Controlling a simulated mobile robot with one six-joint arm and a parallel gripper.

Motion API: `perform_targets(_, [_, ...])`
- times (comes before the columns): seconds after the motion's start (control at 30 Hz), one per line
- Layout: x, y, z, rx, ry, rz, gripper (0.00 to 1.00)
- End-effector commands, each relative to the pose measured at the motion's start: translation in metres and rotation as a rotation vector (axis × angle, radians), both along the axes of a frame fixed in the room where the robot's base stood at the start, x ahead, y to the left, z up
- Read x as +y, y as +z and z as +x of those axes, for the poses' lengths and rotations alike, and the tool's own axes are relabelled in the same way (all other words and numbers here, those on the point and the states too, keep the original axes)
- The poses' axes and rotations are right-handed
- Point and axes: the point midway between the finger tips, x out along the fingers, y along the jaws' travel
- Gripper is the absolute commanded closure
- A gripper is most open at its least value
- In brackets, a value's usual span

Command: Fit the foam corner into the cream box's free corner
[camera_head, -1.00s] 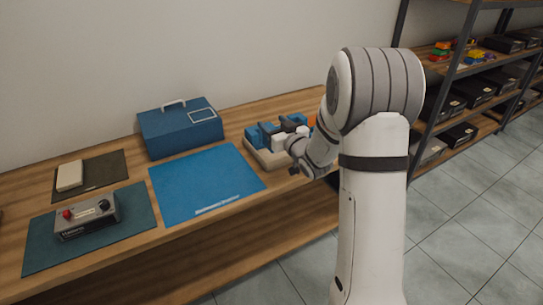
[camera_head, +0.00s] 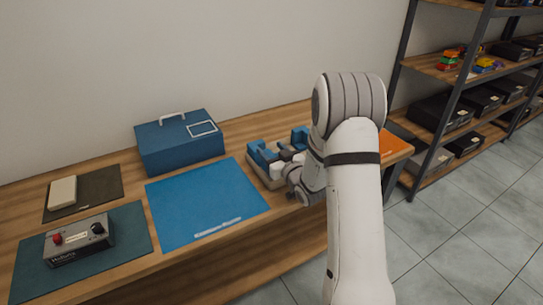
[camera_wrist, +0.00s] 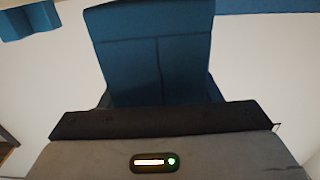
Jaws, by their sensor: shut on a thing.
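The cream box (camera_head: 254,172) stands on the bench, right of the bright blue mat. Blue foam corners show in it at the left (camera_head: 260,154) and back right (camera_head: 300,138); my arm hides the near right part. My gripper (camera_wrist: 160,106) is shut on a dark blue foam corner (camera_wrist: 155,60), which fills the middle of the wrist view. A pale surface lies around it there, with other blue foam at the top left (camera_wrist: 30,20) and top right (camera_wrist: 265,5). I cannot tell whether the held foam touches the box.
A blue case (camera_head: 180,140) with a handle stands left of the cream box, behind the bright blue mat (camera_head: 205,200). A grey control box (camera_head: 78,240) and a cream block (camera_head: 62,192) are farther left. An orange sheet (camera_head: 393,143) lies at the right. Shelves (camera_head: 450,110) stand beyond.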

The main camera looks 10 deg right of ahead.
Motion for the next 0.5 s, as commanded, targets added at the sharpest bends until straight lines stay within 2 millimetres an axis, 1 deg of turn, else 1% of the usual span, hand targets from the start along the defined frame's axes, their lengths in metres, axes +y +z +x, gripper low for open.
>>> perform_targets(0.03, [-0.001, -0.008, 0.0, 0.003, -0.001, 0.0, 0.67])
perform_targets(0.13, [-0.002, -0.015, 0.0, 0.001, -0.003, -0.001, 0.67])
perform_targets(0.5, [-0.003, -0.019, 0.0, -0.001, -0.005, -0.001, 0.67])
